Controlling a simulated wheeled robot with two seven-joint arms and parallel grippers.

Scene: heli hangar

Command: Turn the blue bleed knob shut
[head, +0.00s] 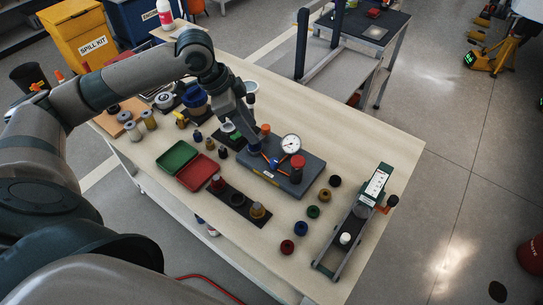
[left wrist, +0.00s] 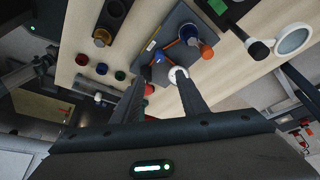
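The blue bleed knob (head: 274,163) is small and sits on the dark grey block (head: 262,176), between orange lines. It also shows in the left wrist view (left wrist: 158,58). On the same block are a white round gauge (head: 291,144), a red knob (head: 298,163) and an orange-topped knob (head: 265,130). My left gripper (head: 253,142) is over the block's far left part, up and left of the blue knob. In the left wrist view its two fingers (left wrist: 160,85) are apart with nothing held, and the gauge shows near the right fingertip. My right gripper is not in view.
Green (head: 177,156) and red (head: 197,172) trays lie left of the block. A dark strip with knobs (head: 230,196) lies in front. Several loose caps (head: 313,212) and a clamp-like device (head: 345,235) stand to the right. The table's right corner is clear.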

